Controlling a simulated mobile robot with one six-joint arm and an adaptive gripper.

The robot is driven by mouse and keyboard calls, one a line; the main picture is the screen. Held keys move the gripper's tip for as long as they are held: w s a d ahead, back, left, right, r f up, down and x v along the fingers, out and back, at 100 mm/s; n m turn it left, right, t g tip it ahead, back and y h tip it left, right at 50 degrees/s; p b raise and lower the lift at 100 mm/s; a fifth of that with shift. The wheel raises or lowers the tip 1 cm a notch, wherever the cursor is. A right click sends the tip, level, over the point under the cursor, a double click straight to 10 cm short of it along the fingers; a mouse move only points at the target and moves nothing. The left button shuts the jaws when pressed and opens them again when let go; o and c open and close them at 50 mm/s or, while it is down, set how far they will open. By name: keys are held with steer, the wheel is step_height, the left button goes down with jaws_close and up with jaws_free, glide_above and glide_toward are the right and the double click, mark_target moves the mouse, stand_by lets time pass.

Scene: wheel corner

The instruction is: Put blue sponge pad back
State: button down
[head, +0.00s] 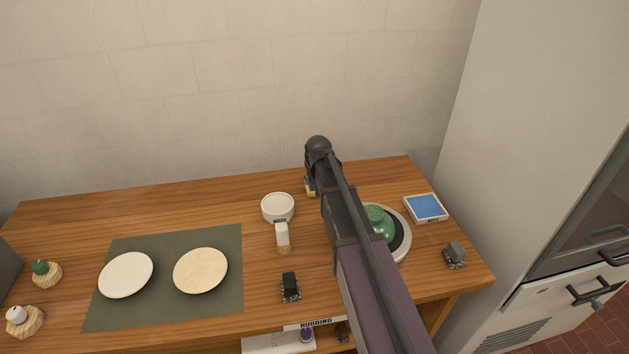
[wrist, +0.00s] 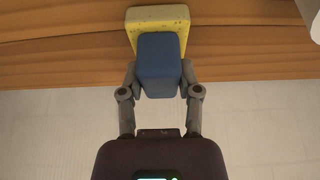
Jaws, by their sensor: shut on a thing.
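My gripper (wrist: 158,72) is shut on the blue sponge pad (wrist: 160,62); its two fingers grip the blue block from both sides in the wrist view. A yellow speckled, sponge-like slab (wrist: 157,17) is at the far end of the blue block, against the wood table. I cannot tell whether the slab is pressed on the table or just above it. A shallow white-rimmed square tray (head: 443,215) with a blue inside sits at the right.
Small dark blocks (head: 290,286) and plates on a mat (head: 170,245) are nearby. The wall is close behind.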

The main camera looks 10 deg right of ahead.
steer(key=shift+f, duration=0.25)
steer(key=shift+c, duration=1.5)
jaws_free()
steer(key=p+v, duration=0.2)
steer(key=shift+s+r, duration=0.1)
steer(key=shift+r, duration=0.25)
steer(key=p+v, duration=0.2)
steer(key=p, duration=0.1)
steer(key=shift+r, duration=0.45)
steer(key=p+v, duration=0.7)
steer(key=v, duration=0.1)
steer(key=shift+r+p, duration=0.2)
steer(key=shift+p, duration=0.15)
